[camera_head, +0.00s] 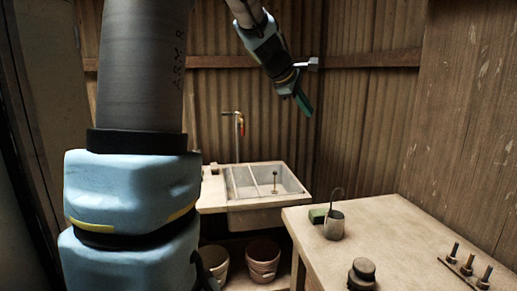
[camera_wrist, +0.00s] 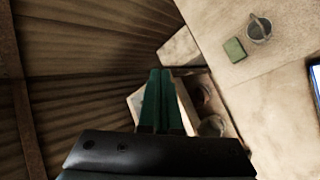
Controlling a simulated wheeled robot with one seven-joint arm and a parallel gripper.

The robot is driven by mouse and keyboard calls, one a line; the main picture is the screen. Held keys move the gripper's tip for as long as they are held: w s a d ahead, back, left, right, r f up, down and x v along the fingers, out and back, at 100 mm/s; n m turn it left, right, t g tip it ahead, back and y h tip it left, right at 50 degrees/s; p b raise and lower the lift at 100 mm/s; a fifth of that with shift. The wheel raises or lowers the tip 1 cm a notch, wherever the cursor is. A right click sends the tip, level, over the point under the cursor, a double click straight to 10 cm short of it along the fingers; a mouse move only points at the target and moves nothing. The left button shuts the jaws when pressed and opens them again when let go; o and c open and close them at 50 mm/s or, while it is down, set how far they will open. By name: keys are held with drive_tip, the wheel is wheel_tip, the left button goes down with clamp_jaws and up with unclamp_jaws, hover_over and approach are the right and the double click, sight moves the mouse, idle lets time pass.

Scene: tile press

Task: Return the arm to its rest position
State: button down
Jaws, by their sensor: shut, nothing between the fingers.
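My gripper (camera_head: 303,103) is raised in the air in front of the corrugated back wall, at the upper middle of the head view. Its green fingers point down and to the right. In the wrist view the two fingers (camera_wrist: 159,98) lie side by side, shut, with nothing held. My blue and grey arm fills the left of the head view and hides part of the wall and sink there. The gripper is above and apart from the sink and the table.
A sink (camera_head: 260,211) with a tap (camera_head: 238,123) stands at the back. Two pots (camera_head: 263,259) sit below it. The table (camera_head: 403,227) at right bears a metal cup (camera_head: 334,226), a green block (camera_head: 317,215), a dark round object (camera_head: 362,273) and a bolt rack (camera_head: 467,268).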

drive_tip(key=s+a+f+m+g+y, duration=0.4)
drive_tip(key=s+a+f+m, duration=0.8)
drive_tip(key=s+a+f, duration=0.8)
wheel_tip(320, 180, down, 4)
drive_tip(key=s+y, duration=0.2)
drive_tip(key=shift+s+a+r+y, duration=0.2)
drive_tip(key=shift+y, duration=0.2)
